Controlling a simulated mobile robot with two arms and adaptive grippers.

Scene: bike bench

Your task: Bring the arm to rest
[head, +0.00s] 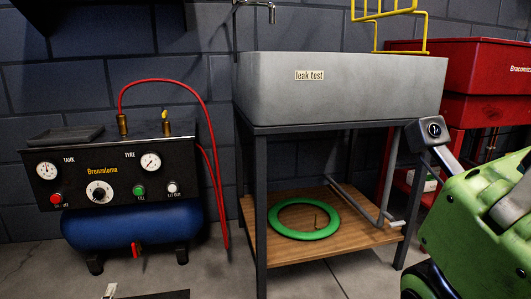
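Neither of my grippers can be made out in the head view. A scuffed green body with a dark grey jointed piece fills the lower right. It stands in front of the sink stand's right side, and I cannot tell whether it is part of my arm. No fingertips show on it.
A grey leak test tank (340,95) stands on a dark frame. A green ring (286,227) lies on its wooden shelf (350,240). A compressor (118,190) with a red hose (213,130) stands left. A red cabinet (480,75) is behind right. A yellow rack (425,30) tops the tank.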

